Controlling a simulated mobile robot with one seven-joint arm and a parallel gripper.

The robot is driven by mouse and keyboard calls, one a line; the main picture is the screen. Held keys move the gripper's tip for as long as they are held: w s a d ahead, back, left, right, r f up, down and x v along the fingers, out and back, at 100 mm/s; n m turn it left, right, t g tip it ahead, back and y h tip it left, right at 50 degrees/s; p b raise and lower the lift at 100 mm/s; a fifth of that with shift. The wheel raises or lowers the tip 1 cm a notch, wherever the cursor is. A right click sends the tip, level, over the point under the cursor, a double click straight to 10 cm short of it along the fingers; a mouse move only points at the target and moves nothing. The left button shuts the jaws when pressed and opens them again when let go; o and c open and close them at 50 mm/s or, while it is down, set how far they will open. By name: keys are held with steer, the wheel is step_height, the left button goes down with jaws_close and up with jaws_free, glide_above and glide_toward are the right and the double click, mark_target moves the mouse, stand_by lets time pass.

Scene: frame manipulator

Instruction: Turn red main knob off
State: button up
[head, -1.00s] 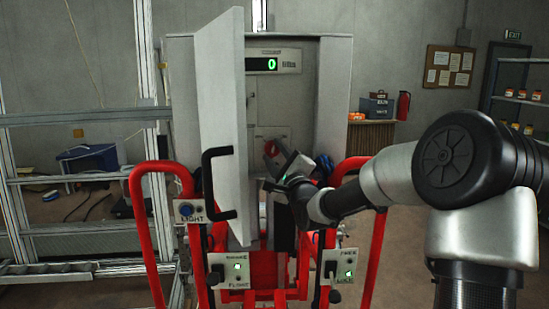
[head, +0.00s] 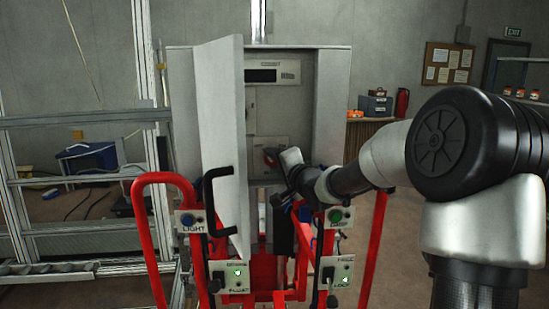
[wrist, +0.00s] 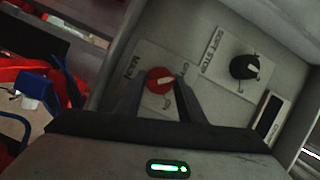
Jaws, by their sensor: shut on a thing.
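The red main knob (wrist: 158,80) sits on a plate marked MAIN in the wrist view, with a pale pointer bar across it. My gripper (wrist: 157,92) has one finger on each side of the knob and is shut on it. The cabinet's display (head: 262,76) is dark.
A black SOFT STOP knob (wrist: 244,67) is right of the red knob. The open cabinet door (head: 222,140), with a black handle, stands left of my gripper. Red rails (head: 372,240) and switch boxes (head: 340,272) stand below and in front.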

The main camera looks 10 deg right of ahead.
steer(key=shift+n, duration=0.5)
steer(key=shift+f+g+h+p, duration=0.15)
steer(key=shift+g+h+p, duration=0.15)
steer(key=o, duration=1)
steer(key=p+v, duration=0.1)
steer(key=v, duration=1.6)
steer(key=shift+s+d+p, duration=0.1)
steer(key=shift+s+p, duration=0.15)
steer(key=shift+p, duration=0.1)
